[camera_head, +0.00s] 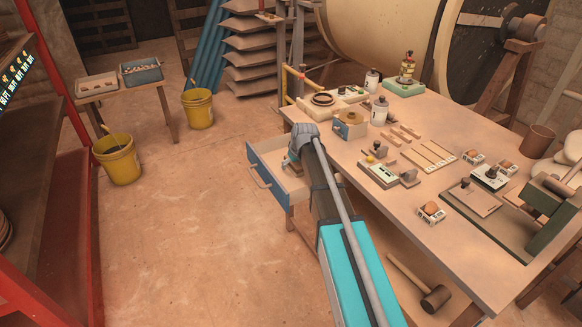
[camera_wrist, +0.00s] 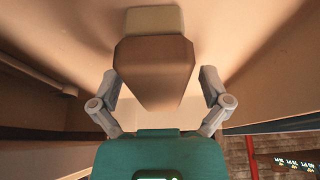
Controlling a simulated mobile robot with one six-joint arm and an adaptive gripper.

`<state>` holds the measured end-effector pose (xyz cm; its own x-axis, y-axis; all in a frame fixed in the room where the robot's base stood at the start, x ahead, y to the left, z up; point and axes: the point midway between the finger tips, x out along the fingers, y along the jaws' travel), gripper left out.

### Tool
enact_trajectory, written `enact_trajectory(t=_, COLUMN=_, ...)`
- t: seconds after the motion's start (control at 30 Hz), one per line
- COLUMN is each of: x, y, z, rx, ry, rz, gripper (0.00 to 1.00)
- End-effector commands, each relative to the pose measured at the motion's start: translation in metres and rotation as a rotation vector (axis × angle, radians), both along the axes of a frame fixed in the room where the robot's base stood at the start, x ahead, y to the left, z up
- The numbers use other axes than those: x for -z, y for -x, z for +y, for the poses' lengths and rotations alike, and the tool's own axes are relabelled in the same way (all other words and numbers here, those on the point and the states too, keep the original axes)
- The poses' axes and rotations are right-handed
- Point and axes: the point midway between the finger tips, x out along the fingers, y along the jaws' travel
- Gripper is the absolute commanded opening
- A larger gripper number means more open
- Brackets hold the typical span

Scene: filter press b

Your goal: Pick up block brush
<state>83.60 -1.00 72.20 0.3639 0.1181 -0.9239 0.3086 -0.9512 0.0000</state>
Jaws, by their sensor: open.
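The block brush (camera_wrist: 155,70) shows large in the wrist view as a tapered brown block with a pale yellowish part at its upper end. It lies inside the open drawer (camera_head: 263,181), which has a blue front and pale inside. My gripper (camera_wrist: 158,84) is open, with one grey finger on each side of the brush's brown body. Gaps show between the fingers and the brush.
The drawer's walls stand close around my gripper. The workbench (camera_head: 445,135), to the right, holds bottles, wooden strips and small blocks. A mallet (camera_head: 430,294) lies below it. Yellow buckets (camera_head: 118,160) stand at left; the floor between is clear.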

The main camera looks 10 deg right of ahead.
Motion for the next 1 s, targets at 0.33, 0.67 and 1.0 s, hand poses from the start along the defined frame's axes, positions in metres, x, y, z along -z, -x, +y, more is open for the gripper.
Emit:
enact_trajectory(t=0.33, x=0.0034, y=0.0, z=0.0001, rx=0.0, ry=0.0, rz=0.0, gripper=0.97)
enact_trajectory(t=0.67, x=0.0051, y=0.0, z=0.0002, rx=0.0, ry=0.0, rz=0.0, gripper=0.97)
enact_trajectory(t=1.0, x=0.0049, y=0.0, z=0.0002, rx=0.0, ry=0.0, rz=0.0, gripper=0.75)
